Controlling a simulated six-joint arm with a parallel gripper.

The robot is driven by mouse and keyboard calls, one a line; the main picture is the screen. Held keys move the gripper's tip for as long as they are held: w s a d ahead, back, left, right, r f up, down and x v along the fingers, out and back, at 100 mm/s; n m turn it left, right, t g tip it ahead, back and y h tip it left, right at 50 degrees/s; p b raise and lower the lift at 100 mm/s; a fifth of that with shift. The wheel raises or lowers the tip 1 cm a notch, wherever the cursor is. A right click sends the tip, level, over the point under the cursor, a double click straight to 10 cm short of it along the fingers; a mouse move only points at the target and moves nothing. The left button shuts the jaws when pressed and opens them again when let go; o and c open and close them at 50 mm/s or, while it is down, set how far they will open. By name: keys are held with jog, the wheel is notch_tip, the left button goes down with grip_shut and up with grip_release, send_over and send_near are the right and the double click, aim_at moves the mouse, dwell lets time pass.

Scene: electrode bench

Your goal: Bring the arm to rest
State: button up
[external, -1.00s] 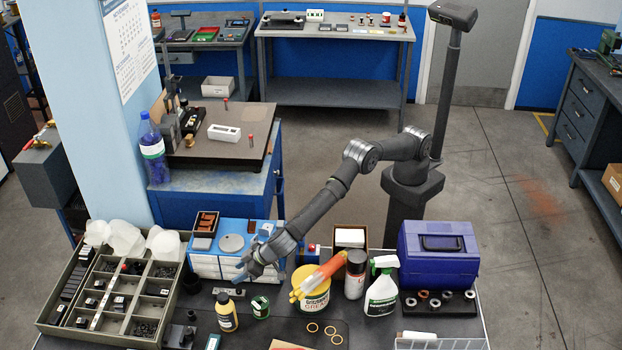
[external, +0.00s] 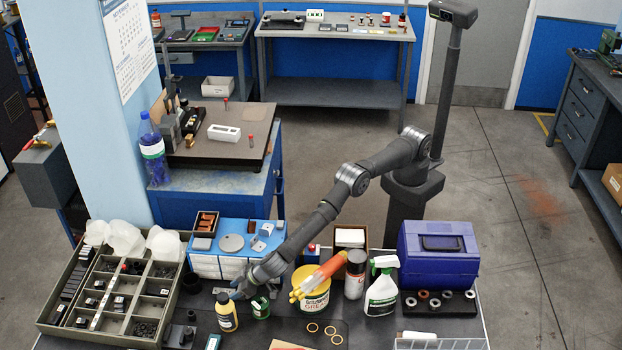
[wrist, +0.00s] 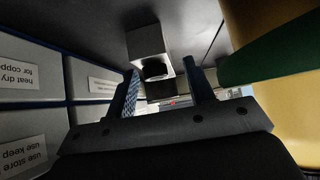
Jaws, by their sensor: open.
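My arm reaches left from its mount over the bench. My gripper (external: 238,292) is low in front of the blue-topped drawer box (external: 207,268), close behind the yellow bottle (external: 227,314) and green tin (external: 261,308). In the wrist view my gripper (wrist: 165,82) is open, with its two blue-tipped fingers apart. A pale grey block with a dark round part (wrist: 148,50) shows beyond the fingers; I cannot tell whether it is touched. I see nothing held between the fingers. The fingertips are small and partly hidden in the external view.
A grease tub (external: 312,300) with orange-and-yellow gloves stands right of my gripper, with a spray bottle (external: 381,290) and blue toolbox (external: 438,262) beyond. A compartment tray (external: 88,330) lies left. In the wrist view, labelled drawer fronts (wrist: 95,82) are close at left.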

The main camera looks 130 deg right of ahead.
jog(key=shift+w+d+f, duration=0.15)
jog(key=shift+d+f, duration=0.05)
jog(key=shift+f, duration=0.25)
jog(key=shift+r, duration=1.65)
